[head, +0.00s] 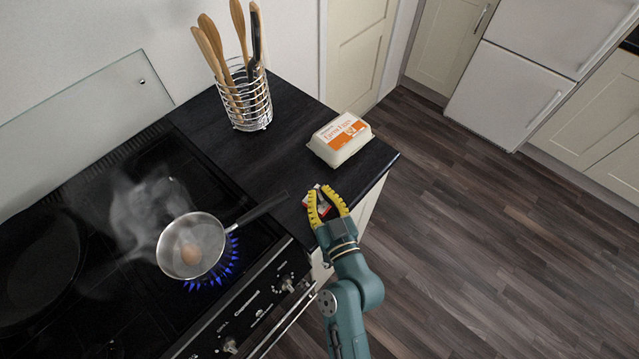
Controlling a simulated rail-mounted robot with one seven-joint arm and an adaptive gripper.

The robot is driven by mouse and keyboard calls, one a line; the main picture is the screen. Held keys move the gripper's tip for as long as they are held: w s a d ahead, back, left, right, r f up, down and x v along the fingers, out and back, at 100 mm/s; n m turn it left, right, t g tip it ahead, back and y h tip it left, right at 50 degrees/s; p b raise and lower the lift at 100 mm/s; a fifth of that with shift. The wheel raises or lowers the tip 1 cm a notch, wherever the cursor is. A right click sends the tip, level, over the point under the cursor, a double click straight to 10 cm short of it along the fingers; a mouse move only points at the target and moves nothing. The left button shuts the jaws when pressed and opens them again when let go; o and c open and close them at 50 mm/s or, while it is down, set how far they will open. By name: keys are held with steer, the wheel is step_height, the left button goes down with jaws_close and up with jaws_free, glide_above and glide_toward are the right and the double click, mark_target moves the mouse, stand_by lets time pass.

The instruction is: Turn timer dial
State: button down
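A small red and white thing (321,209), perhaps the timer, lies on the dark worktop near its front edge. It is partly hidden by my gripper's fingers, and I cannot make out a dial or marks on it. My gripper (321,189) has two yellow ridged fingers, which stand apart above and around this thing. I cannot tell whether they touch it. The cooker front has a round knob (287,284) with marks around it and another knob (230,346) lower left; my gripper is up and right of both.
A saucepan (192,246) with an egg steams over a blue flame; its handle (262,207) points toward my gripper. An egg carton (340,138) stands behind my gripper. A wire holder (246,97) with wooden utensils is farther back. Worktop between them is clear.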

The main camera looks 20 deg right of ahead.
steer(key=shift+f+m+h+p, duration=0.4)
steer(key=shift+f+p, duration=0.05)
steer(key=shift+p, duration=0.3)
steer(key=c, duration=1.2)
jaws_free()
steer(key=shift+o, duration=0.2)
steer(key=shift+r, duration=0.1)
steer(key=s+a, duration=0.1)
steer(key=s, duration=1.1)
steer(key=shift+a, duration=0.4)
steer(key=shift+r, duration=0.1)
